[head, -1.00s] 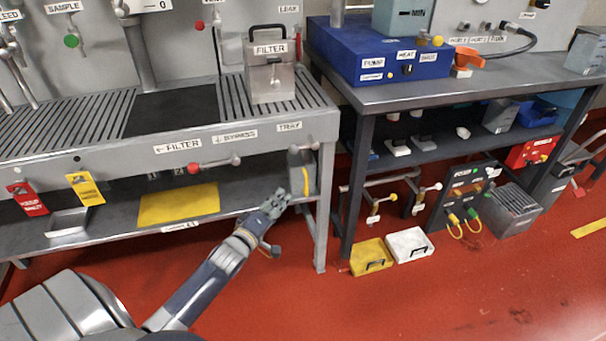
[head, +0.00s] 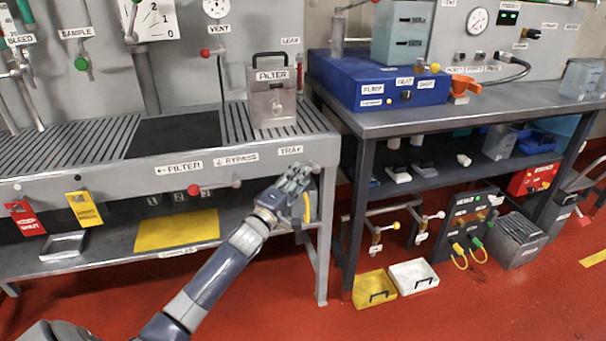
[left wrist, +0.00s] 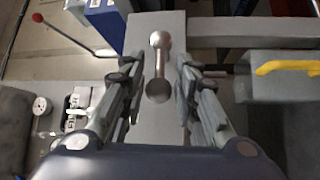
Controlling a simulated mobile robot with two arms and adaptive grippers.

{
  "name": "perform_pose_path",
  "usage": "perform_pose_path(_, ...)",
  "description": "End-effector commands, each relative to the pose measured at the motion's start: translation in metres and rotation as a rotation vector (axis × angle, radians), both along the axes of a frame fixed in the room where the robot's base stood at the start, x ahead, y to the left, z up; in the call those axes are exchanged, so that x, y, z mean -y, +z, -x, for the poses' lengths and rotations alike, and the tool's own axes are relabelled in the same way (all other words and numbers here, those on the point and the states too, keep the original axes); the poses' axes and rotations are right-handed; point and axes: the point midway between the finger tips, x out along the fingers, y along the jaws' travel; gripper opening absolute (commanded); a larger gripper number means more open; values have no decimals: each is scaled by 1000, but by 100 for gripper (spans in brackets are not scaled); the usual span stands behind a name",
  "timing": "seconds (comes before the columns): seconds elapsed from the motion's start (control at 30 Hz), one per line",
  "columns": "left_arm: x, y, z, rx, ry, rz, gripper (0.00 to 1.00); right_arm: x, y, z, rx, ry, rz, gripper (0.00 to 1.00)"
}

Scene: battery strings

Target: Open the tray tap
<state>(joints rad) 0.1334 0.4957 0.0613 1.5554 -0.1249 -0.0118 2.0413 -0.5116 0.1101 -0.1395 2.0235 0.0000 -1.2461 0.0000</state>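The tray tap is a short metal lever with round ends, below the TRAY label (head: 290,151) on the bench's front rail. In the left wrist view the tap (left wrist: 158,78) lies between my fingers, with a visible gap on both sides. In the head view my left gripper (head: 298,180) is at the right end of the rail, in front of the tap, and mostly hides it. In the left wrist view the gripper (left wrist: 159,82) is open, fingers either side of the lever. My right gripper is not in view.
A grey box with a yellow handle (left wrist: 288,69) is close at the right. A filter housing (head: 272,98) stands on the bench above.

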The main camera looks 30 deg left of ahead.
Motion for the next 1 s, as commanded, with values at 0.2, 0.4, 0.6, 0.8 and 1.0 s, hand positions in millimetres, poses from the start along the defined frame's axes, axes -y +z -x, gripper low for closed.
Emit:
perform_pose_path(0.2, -2, 3, -23, 0, 0, 0, 29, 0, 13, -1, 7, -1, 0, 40)
perform_pose_path(0.4, -3, 4, -31, -1, 0, 0, 29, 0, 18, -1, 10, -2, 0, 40)
perform_pose_path(0.6, -3, 4, -31, -1, 0, 0, 29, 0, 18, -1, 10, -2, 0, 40)
perform_pose_path(0.8, -2, 4, -31, -1, 0, 0, 0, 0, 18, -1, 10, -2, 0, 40)
perform_pose_path(1.0, -2, 4, -31, -1, 0, 0, 0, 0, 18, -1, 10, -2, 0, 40)
